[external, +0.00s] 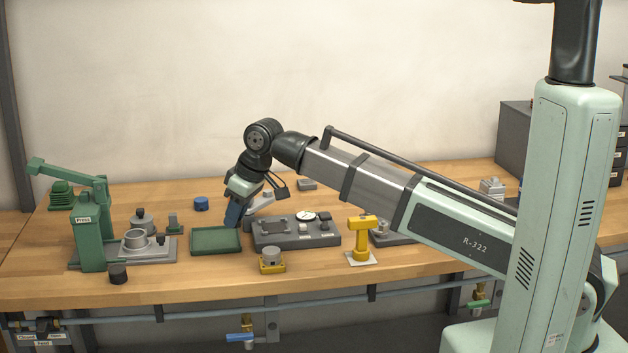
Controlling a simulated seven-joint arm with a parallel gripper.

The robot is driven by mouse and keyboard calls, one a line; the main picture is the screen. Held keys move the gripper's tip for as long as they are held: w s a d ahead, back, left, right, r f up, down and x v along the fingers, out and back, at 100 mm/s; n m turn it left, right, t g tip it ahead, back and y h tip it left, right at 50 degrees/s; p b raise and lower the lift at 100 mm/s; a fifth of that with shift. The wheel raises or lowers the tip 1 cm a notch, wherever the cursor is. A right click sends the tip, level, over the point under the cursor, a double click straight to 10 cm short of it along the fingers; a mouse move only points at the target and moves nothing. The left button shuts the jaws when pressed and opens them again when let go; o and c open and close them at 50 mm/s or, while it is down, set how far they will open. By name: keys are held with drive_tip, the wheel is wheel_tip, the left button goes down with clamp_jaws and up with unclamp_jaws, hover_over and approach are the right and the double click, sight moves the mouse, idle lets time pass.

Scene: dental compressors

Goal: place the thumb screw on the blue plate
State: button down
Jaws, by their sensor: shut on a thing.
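My gripper (233,220) points down just above the right back part of the green tray (215,241). A dark blue part shows at its lower end; I cannot tell whether this is a finger or a held thing. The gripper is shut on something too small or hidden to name. I cannot pick out the thumb screw. No clear blue plate shows; a small blue round object (201,204) stands on the bench behind the tray, apart from my gripper.
Right of the tray is a grey fixture (297,241) with a dial. A yellow-based part (271,261) and a yellow stand (362,240) are in front. A green press (90,230) and grey fixture (145,250) stand left.

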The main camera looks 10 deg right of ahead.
drive_tip(key=w+d+r+m+t+h, duration=0.1)
drive_tip(key=w+d+m, duration=0.1)
drive_tip(key=w+d, duration=0.8)
drive_tip(key=w+d+m, duration=0.3)
drive_tip(key=w+d, duration=0.4)
drive_tip(key=d, duration=0.6)
drive_tip(key=w+d+r+m+t+h, duration=0.1)
drive_tip(key=w+d+m, duration=0.1)
drive_tip(key=w+d, duration=0.8)
drive_tip(key=d+m+h, duration=0.1)
drive_tip(key=d+m, duration=0.2)
drive_tip(key=d, duration=1.4)
drive_tip(key=shift+w+a+f, duration=0.1)
drive_tip(key=shift+w+f, duration=0.1)
drive_tip(key=shift+f, duration=2.3)
drive_tip(key=shift+w+f, duration=0.2)
drive_tip(key=shift+f, duration=2.25)
drive_tip(key=shift+f, duration=0.1)
drive_tip(key=c, duration=0.9)
unclamp_jaws()
drive_tip(key=v, duration=1.2)
